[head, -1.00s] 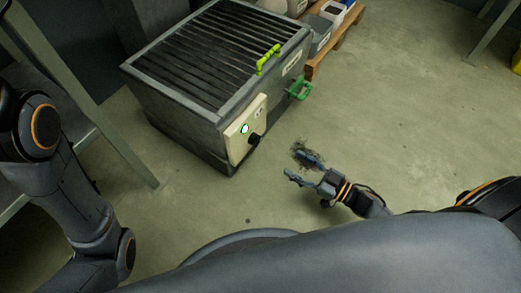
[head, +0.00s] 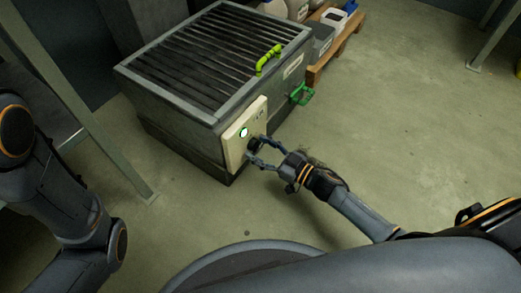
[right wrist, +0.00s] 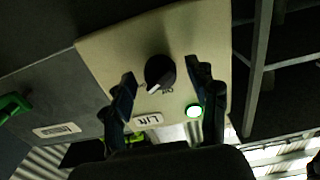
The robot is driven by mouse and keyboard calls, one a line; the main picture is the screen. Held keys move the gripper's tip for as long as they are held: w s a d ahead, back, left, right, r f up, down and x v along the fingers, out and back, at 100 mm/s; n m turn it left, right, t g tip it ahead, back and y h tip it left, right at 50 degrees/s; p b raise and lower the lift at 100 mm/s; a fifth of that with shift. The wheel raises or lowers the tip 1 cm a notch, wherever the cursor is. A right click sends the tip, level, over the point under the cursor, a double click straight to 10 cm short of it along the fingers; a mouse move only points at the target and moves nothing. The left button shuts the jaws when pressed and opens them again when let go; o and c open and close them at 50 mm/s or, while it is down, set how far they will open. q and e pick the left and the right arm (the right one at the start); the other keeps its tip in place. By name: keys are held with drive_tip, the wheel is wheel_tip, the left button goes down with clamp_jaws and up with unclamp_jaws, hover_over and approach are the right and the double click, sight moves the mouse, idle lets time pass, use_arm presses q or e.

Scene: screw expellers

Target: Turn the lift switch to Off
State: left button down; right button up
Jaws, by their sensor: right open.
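The lift switch is a black rotary knob with a pale pointer mark. It sits on a cream panel (head: 234,146) on the front of the grey machine (head: 186,118). In the right wrist view the knob (right wrist: 159,73) lies between my right gripper's fingers (right wrist: 160,90), with a gap on both sides. A "Lift" label (right wrist: 148,121) and a lit green lamp (right wrist: 194,111) show beside it. In the head view my right gripper (head: 254,152) is open at the panel, and its fingers partly cover the knob. My left arm shows at the left edge, but its gripper is out of frame.
A bright green handle (head: 269,59) is on the machine's slatted top, and a darker green handle (head: 301,94) is on its side. A wooden pallet (head: 322,62) with containers stands behind. A metal table leg (head: 117,162) rises at left.

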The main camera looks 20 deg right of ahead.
drive_tip(key=c, duration=1.2)
drive_tip(key=shift+n+p, duration=0.3)
drive_tip(key=shift+n, duration=0.1)
drive_tip(key=shift+d+n+p, duration=0.1)
drive_tip(key=shift+n+p, duration=1.1)
drive_tip(key=shift+n, duration=4.3)
drive_tip(key=shift+o, duration=0.2)
drive_tip(key=o, duration=1.2)
drive_tip(key=shift+c, duration=0.2)
